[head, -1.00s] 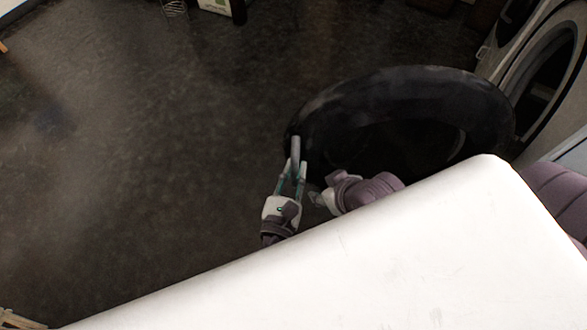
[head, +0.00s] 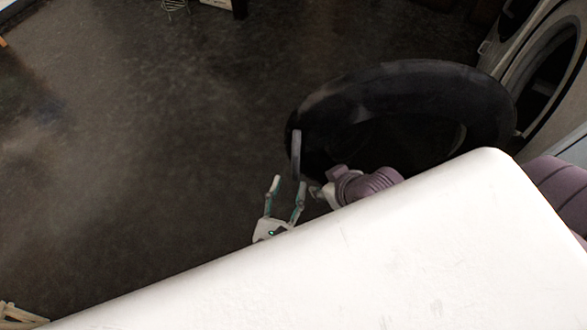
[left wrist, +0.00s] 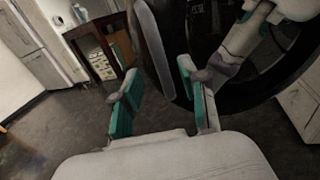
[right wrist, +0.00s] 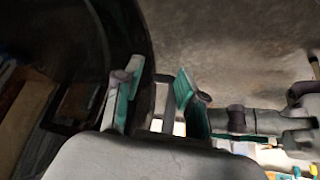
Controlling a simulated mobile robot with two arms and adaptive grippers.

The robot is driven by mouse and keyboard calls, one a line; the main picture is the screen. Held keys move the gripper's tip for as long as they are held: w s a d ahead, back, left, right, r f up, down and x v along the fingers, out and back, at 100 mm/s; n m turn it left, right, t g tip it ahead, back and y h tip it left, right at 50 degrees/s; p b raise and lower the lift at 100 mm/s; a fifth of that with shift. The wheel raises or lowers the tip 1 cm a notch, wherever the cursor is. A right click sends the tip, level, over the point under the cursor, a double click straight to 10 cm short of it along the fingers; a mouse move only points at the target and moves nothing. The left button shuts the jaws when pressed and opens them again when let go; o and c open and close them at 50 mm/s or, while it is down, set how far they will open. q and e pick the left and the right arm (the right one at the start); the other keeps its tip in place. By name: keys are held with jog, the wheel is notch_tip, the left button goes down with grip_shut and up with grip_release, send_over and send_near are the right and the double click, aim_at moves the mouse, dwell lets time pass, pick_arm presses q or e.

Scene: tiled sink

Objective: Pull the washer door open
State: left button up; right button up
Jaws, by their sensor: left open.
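The washer (head: 520,90) stands at the right edge of the head view with its round opening showing. Its dark round door (head: 400,80) is swung well out from it. A grey handle (head: 296,155) is on the door's left rim. My left gripper (head: 289,181) is open and empty, just below the handle and apart from it. The handle shows ahead of its fingers in the left wrist view (left wrist: 155,45). My right gripper (head: 314,193) is beside the door's lower left rim, partly hidden. Its fingers are spread in the right wrist view (right wrist: 155,72), with the door to their left.
A large white surface (head: 330,250) hides the lower part of the head view. Dark floor (head: 140,130) to the left of the door is clear. A small shelf (left wrist: 100,45) with items stands farther off in the left wrist view.

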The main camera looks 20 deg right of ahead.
pick_arm(q)
jog(key=v, duration=0.6)
dwell(0.4)
